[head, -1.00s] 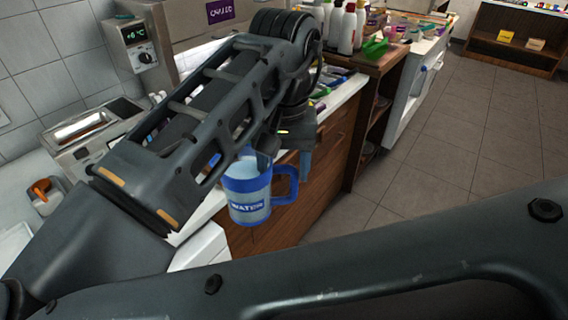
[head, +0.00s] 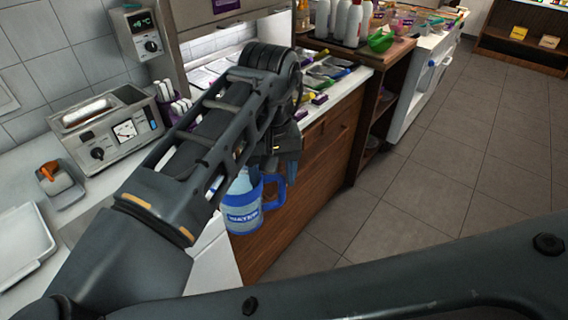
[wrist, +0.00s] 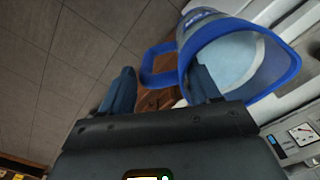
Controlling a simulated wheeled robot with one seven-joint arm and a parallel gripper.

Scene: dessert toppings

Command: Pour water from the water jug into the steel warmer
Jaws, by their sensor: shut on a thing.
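The water jug (head: 243,214) is clear with a blue rim, blue handle and a "WATER" label. It hangs nearly upright in front of the wooden counter's edge. My gripper (head: 283,172) is shut on its handle, partly hidden behind my arm. In the wrist view my gripper's blue fingers (wrist: 164,88) are at the handle, and the jug's wide mouth (wrist: 289,72) shows pale contents. The steel warmer (head: 112,138), a box with an open rectangular well, a dial and a knob, stands on the white counter to the left. Part of it shows in the wrist view (wrist: 299,137).
An orange-handled item (head: 54,178) and a white tray (head: 22,245) lie on the white counter left of my arm. White-capped tubes (head: 176,108) stand beside the warmer. A control box (head: 143,33) is on the wall. The floor (head: 430,180) at right is clear.

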